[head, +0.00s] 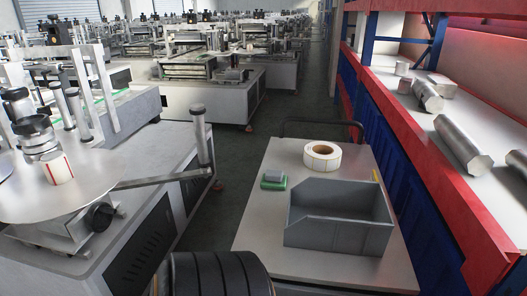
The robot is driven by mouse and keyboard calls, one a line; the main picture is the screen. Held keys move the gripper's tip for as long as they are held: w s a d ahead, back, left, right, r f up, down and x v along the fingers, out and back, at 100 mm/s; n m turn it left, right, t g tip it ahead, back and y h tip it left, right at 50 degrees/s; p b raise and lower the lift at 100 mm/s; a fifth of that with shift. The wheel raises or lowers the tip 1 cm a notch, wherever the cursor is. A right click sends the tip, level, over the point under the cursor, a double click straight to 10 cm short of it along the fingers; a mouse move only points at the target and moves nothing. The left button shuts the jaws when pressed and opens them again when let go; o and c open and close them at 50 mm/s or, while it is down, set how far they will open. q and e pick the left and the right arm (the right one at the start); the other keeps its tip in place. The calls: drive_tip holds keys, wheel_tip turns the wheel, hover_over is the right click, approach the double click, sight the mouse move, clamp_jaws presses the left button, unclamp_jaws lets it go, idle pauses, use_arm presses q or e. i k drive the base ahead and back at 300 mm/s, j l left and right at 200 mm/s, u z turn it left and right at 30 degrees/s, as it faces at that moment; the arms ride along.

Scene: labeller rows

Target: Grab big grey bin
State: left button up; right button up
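The big grey bin (338,233) sits on the right half of a light-topped cart (262,236). It is open at the top and looks empty.
On the cart, a white label roll (322,156) lies behind the bin and a small green-and-grey block (273,180) lies left of it. A red-and-blue shelf (417,130) with metal bars stands right. A labelling machine (150,215) stands left. The cart's left front is clear.

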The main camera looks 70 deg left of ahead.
sight(337, 216)
drive_tip(key=u, duration=1.75)
drive_tip(key=j, duration=0.35)
